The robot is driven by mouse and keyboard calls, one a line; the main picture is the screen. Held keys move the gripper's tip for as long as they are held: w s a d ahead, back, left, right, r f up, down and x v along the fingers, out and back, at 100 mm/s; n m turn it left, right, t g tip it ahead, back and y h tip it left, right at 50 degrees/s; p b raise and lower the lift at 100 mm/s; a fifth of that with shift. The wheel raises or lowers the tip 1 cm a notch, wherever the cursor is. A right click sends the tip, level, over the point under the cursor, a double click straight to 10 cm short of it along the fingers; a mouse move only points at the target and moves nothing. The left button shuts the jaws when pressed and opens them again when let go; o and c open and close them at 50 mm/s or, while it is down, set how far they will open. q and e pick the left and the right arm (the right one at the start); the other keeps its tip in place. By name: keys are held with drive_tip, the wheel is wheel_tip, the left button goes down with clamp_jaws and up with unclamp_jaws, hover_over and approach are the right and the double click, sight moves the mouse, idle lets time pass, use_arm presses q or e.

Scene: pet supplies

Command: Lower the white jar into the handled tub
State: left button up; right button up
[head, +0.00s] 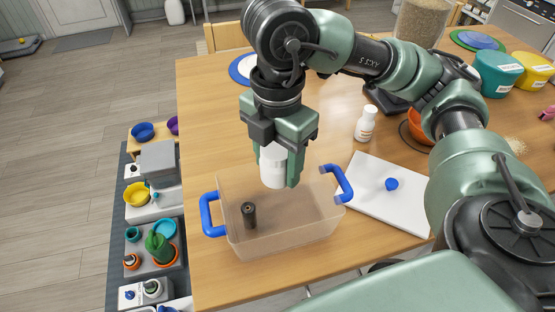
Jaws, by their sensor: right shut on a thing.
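The white jar (273,172) is upright between the fingers of my right gripper (275,176), which points down and is shut on it. The handled tub (285,240) is a clear, tan-tinted box with two blue handles, standing on the wooden table. The jar is over the tub's back part, near the rim; I cannot tell exactly how far its base is above the tub floor. A dark cylinder (249,215) stands inside the tub at the left. My left gripper is not in view.
A white board (385,208) with a blue knob (391,184) lies right of the tub. A white bottle (365,124) stands behind the board. Teal (497,75) and yellow (532,70) tubs are at the back right. The table left of the tub is narrow but bare.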

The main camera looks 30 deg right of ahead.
drive_tip(key=shift+f+b, duration=4.65)
drive_tip(key=shift+f, duration=0.55)
drive_tip(key=shift+f+b, duration=0.3)
drive_tip(key=o, duration=1.5)
drive_tip(key=shift+r, duration=0.15)
wheel_tip(320, 180, up, 12)
drive_tip(key=p, duration=1.1)
drive_tip(key=w+d+r, duration=0.2)
drive_tip(key=w+d, duration=0.6)
drive_tip(key=d, duration=0.2)
drive_tip(key=w+d+r, duration=0.2)
drive_tip(key=w+d, duration=0.6)
drive_tip(key=d, duration=0.3)
drive_tip(key=shift+d+r+p, duration=0.15)
drive_tip(key=shift+p, duration=0.25)
